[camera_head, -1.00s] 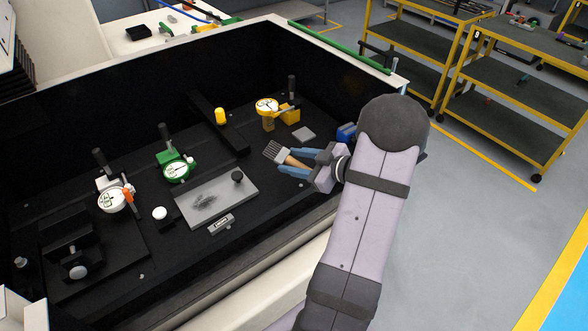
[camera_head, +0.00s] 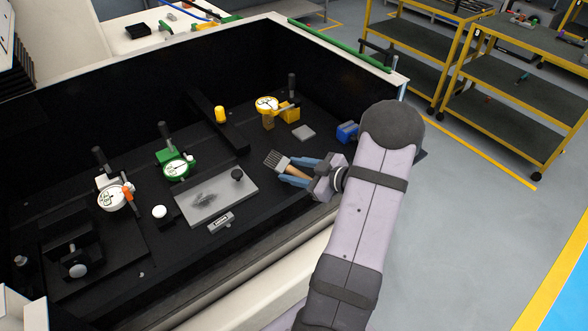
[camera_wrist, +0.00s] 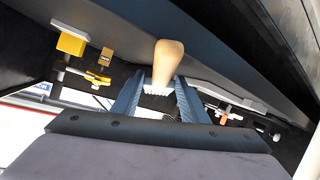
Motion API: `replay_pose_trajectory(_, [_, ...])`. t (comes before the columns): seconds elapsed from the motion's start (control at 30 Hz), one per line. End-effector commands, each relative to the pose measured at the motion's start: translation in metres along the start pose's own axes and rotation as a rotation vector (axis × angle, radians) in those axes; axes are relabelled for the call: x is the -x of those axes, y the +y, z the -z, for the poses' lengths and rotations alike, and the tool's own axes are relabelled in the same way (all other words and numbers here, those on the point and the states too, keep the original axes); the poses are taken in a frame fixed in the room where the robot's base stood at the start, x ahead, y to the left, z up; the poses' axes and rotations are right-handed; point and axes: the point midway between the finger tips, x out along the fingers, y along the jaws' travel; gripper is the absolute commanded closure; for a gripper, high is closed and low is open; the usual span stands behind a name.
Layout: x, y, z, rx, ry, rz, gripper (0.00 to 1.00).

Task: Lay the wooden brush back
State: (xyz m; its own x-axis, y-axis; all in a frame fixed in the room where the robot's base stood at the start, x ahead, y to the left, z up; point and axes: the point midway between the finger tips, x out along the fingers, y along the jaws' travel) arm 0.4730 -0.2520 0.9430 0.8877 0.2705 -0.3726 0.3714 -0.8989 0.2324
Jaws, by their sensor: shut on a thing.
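The wooden brush (camera_head: 291,170) has a pale wooden handle and a flat head of light bristles. My gripper (camera_head: 297,172) is shut on its handle, and the bristle head points to the upper left, in the right part of the black box. I cannot tell whether the brush touches the box floor.
A grey plate (camera_head: 215,203) with a dark smudge lies left of the brush. A blue block (camera_head: 347,132), a small grey plate (camera_head: 304,132) and a yellow dial gauge (camera_head: 267,104) stand behind. A green gauge (camera_head: 177,168) and a white gauge (camera_head: 114,198) are further left. The box's pale front rim (camera_head: 265,265) is nearest.

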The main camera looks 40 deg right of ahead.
Motion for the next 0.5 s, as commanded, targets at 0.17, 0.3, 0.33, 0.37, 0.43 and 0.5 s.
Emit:
replay_pose_trajectory(0.17, [-0.0005, -0.0002, -0.001, 0.0, 0.0, 0.0, 0.41])
replay_pose_trajectory(0.3, [-0.0005, -0.0002, -0.001, 0.0, 0.0, 0.0, 0.41])
replay_pose_trajectory(0.33, [-0.0004, -0.0002, -0.001, 0.0, 0.0, 0.0, 0.41])
replay_pose_trajectory(0.37, [-0.0004, -0.0002, -0.001, 0.0, 0.0, 0.0, 0.41])
replay_pose_trajectory(0.43, [-0.0002, 0.0, -0.0004, 0.0, 0.0, 0.0, 0.41])
replay_pose_trajectory(0.5, [0.0007, 0.0006, 0.0019, 0.001, 0.0, 0.0, 0.41])
